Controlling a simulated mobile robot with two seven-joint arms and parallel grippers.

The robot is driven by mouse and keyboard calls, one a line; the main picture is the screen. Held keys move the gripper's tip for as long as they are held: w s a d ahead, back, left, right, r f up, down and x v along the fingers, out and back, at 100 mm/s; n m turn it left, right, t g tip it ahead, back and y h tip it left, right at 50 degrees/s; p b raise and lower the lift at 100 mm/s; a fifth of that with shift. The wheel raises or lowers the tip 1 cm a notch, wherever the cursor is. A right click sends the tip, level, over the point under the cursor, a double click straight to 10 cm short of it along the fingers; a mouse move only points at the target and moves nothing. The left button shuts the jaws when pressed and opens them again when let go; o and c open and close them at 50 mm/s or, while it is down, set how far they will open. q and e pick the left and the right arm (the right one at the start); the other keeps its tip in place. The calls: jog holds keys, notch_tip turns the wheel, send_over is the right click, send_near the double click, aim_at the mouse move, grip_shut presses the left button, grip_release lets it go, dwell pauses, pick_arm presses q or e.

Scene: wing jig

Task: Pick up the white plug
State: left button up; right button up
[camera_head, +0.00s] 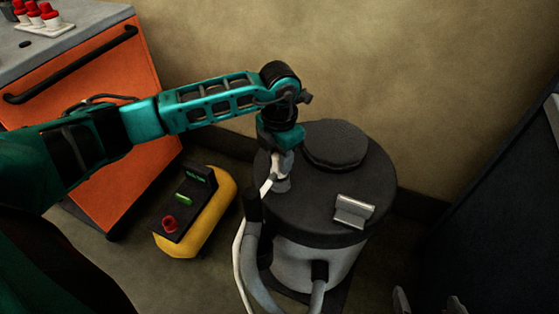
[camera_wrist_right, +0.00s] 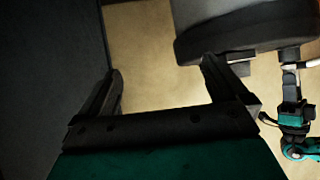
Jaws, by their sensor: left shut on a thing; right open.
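My left gripper (camera_head: 281,172) points down at the left part of the dark round lid of a vacuum-like canister. It is shut on the white plug (camera_head: 284,161), which is small and partly hidden between the fingers. A white cord (camera_head: 238,255) runs from there down the canister's left side. I cannot tell whether the plug touches the lid. My right gripper (camera_wrist_right: 162,72) is open and empty in the right wrist view. Its fingertips also show at the bottom right of the head view (camera_head: 428,302), away from the plug.
The canister (camera_head: 312,262) has a metal latch (camera_head: 353,211) and grey hoses (camera_head: 258,270). A yellow box (camera_head: 212,215) with red and green buttons stands left of it. An orange cabinet (camera_head: 95,95) is behind at the left. A dark panel (camera_head: 490,200) stands at the right.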

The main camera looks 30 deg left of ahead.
pick_arm(q)
notch_tip(320, 180, up, 23)
jog(key=p, duration=0.4)
jog(key=shift+p, duration=0.35)
pick_arm(e)
jog(key=r, duration=0.2)
jog(key=d+r, duration=0.1)
jog(key=shift+s+r, duration=0.2)
jog(key=shift+s, duration=0.05)
pick_arm(q)
jog(key=shift+f, duration=0.1)
